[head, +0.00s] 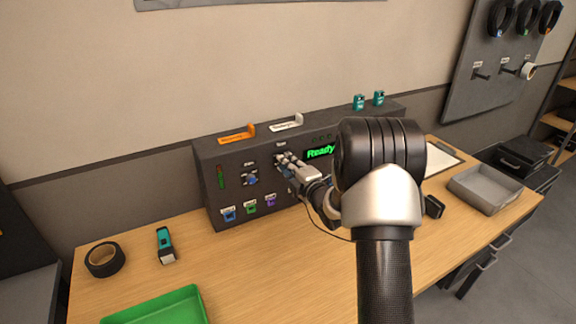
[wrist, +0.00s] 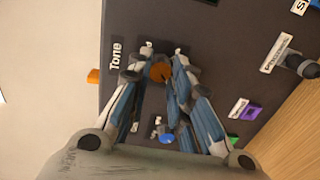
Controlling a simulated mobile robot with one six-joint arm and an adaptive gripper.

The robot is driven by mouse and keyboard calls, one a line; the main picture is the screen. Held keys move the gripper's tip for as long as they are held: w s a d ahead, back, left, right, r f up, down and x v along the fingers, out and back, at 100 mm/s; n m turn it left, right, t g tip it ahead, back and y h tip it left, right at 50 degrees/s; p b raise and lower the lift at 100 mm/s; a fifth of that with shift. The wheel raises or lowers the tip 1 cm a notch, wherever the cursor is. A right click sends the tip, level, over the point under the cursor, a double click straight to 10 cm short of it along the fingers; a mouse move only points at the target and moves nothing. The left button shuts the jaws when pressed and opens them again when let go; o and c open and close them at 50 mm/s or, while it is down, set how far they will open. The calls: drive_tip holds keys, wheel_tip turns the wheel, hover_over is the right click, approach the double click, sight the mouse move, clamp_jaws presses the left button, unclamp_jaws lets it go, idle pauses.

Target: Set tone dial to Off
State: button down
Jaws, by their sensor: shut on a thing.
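The dark control box (head: 222,158) stands on the bench against the wall. In the wrist view the Tone label (wrist: 116,55) lies beside an orange-brown round dial (wrist: 160,72), with small marks around it that are too small to read. My gripper (wrist: 157,70) has its two fingers on either side of this dial, shut on it. In the head view my gripper (head: 282,160) is at the upper middle of the box's front face and hides the dial. Which setting the dial points to cannot be told.
A blue dial (head: 250,180) sits left of my gripper. Blue (head: 229,214), green (head: 251,208) and purple (head: 270,201) controls line the panel below. A green screen (head: 320,152) reads Ready. A green tray (head: 160,306), black tape roll (head: 104,259) and grey tray (head: 484,188) are on the bench.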

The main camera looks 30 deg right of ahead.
drive_tip(key=shift+d, duration=0.1)
idle(0.3)
drive_tip(key=c, duration=1.4)
unclamp_jaws()
drive_tip(key=s, duration=1.2)
drive_tip(key=shift+d+r, duration=0.2)
drive_tip(key=shift+r, duration=0.2)
